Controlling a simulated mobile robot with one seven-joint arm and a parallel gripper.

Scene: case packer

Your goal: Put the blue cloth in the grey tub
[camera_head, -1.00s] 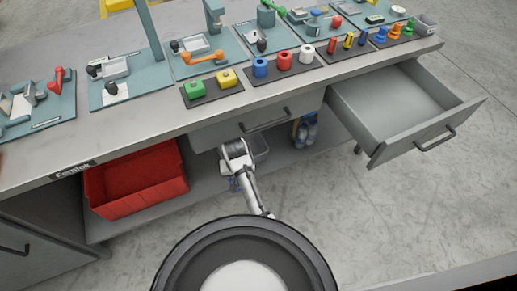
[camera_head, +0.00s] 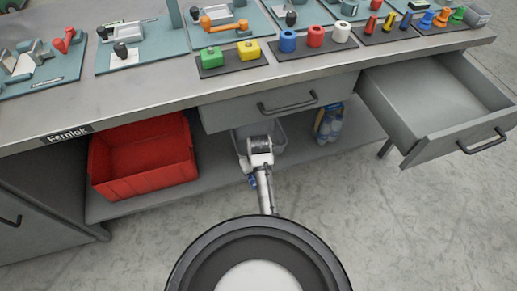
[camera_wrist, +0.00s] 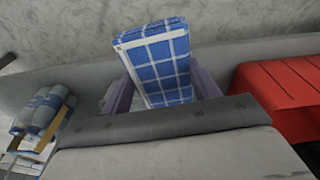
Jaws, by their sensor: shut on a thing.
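The blue cloth (camera_wrist: 158,62), a folded piece with white check lines, is between the two fingers of my gripper (camera_wrist: 162,88) in the wrist view. My gripper is shut on it and holds it over the lower shelf's front edge. In the head view only a small blue patch (camera_head: 252,182) shows beside my arm, probably the cloth. The grey tub (camera_head: 276,132) stands on the lower shelf under the middle drawer, behind my wrist and partly hidden by it. I cannot make out the tub clearly in the wrist view.
A red crate (camera_head: 130,187) stands on the shelf to the left, bottles (camera_head: 329,124) to the right. The closed middle drawer (camera_head: 282,107) is above my wrist. An open drawer (camera_head: 432,139) juts out at right. The bench top (camera_head: 180,93) carries several fixtures. The floor in front is clear.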

